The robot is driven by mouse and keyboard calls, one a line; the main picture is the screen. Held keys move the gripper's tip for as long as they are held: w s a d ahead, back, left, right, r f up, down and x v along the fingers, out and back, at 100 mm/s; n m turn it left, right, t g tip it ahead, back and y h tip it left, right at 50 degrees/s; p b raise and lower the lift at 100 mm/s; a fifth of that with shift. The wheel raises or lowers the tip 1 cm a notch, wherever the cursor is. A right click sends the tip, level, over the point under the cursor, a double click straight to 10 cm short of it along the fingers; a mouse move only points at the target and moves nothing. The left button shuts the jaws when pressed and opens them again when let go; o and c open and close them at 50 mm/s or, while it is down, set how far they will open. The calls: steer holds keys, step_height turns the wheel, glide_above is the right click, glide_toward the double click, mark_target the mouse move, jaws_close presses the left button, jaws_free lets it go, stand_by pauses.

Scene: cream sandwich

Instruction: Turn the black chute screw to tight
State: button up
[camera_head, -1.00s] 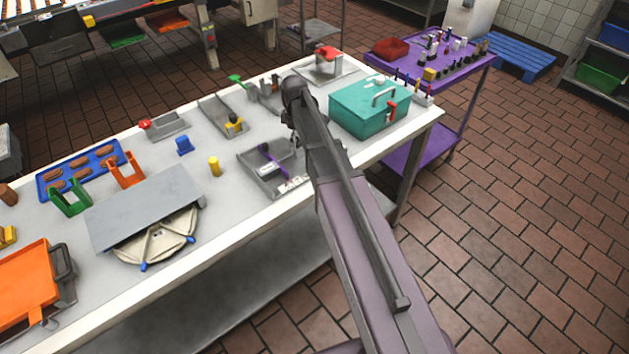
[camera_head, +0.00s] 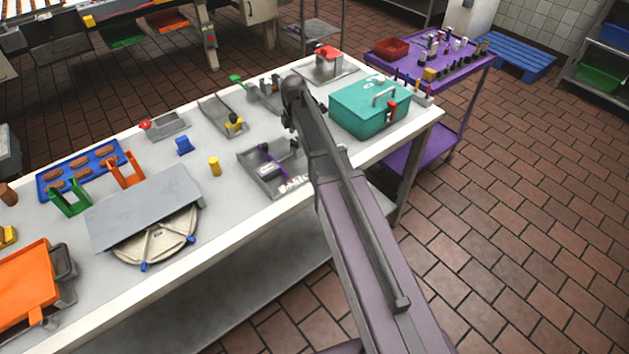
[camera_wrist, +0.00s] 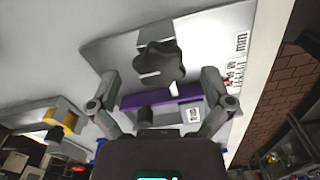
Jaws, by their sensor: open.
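The chute is a grey metal tray (camera_head: 262,180) with a purple bar (camera_head: 272,162) across it, near the table's front edge in the head view. In the wrist view the purple bar (camera_wrist: 165,96) crosses between my fingers. A dark star-shaped knob (camera_wrist: 160,62), which looks like the black chute screw, stands just beyond the bar, centred between the fingertips. My gripper (camera_wrist: 160,78) is open, its two fingers apart on either side of the knob; I see no contact. In the head view my arm hides most of the gripper and the knob.
A teal box (camera_head: 368,108) stands close to the right of my arm. The white table's front edge (camera_head: 222,240) is near.

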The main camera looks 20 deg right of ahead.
mark_target(297, 141)
steer(key=shift+r+p, duration=7)
steer(key=s+f+m+b, duration=0.5)
steer(key=s+m, duration=0.4)
steer(key=s, duration=0.2)
steer(key=s+f+m+b, duration=0.5)
steer(key=s+m, duration=0.5)
steer(key=s, duration=0.1)
steer(key=shift+s+a, duration=0.2)
steer(key=shift+a, duration=0.05)
steer(key=shift+s+f, duration=0.1)
steer(key=shift+s+m, duration=0.15)
steer(key=shift+m, duration=0.25)
